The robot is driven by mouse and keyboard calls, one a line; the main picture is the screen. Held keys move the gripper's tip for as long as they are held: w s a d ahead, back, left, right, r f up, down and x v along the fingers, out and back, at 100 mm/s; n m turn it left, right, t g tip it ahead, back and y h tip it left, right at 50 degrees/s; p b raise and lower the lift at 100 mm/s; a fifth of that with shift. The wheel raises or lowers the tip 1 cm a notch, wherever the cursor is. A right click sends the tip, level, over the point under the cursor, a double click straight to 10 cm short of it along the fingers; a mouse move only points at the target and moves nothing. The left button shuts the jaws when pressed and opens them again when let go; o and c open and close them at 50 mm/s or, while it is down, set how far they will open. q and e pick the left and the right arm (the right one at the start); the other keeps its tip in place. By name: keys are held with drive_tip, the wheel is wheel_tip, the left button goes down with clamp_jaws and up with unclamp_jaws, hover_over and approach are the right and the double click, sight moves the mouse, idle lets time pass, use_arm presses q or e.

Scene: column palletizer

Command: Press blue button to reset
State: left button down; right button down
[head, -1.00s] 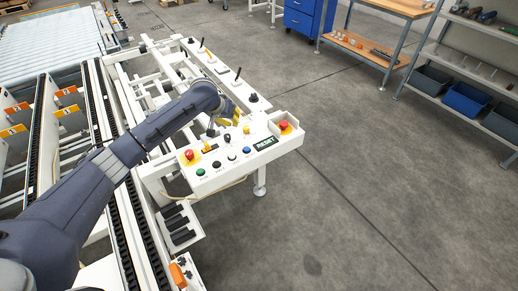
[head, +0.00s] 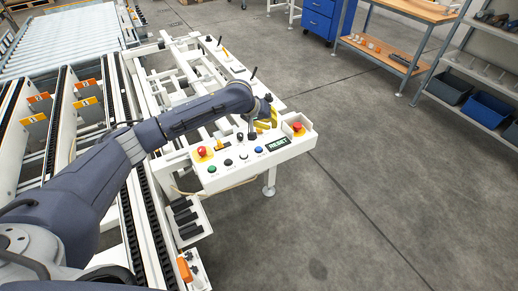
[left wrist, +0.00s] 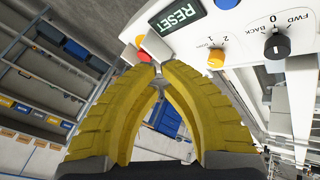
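The blue button (head: 258,150) is on the front part of the white control panel (head: 226,180), just left of the green-lit RESET display (head: 278,144). My left gripper (head: 264,126), with yellow fingers, is above the panel, behind the blue button and display, and apart from the button. In the left wrist view my left gripper's fingertips (left wrist: 158,68) meet with nothing seen between them. My right gripper is not in view.
Red emergency buttons sit at the panel's left (head: 202,152) and right (head: 298,127). Green (head: 212,169), black (head: 227,162) and white (head: 243,156) buttons line up left of the blue one. The wrist view shows a yellow knob (left wrist: 215,57) and black selector (left wrist: 277,45). Floor right of the panel is clear.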

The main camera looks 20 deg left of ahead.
use_arm(q)
hover_over(273, 145)
drive_tip(key=s+a, duration=0.1)
drive_tip(key=s, duration=0.1)
drive_tip(key=shift+a+f, duration=0.1)
drive_tip(key=shift+f, duration=4.25)
drive_tip(key=shift+f, duration=1.05)
drive_tip(key=shift+w+r, duration=0.1)
drive_tip(key=shift+r, duration=0.05)
drive_tip(key=shift+r, duration=0.9)
drive_tip(key=shift+r, duration=2.5)
drive_tip(key=shift+f, duration=0.15)
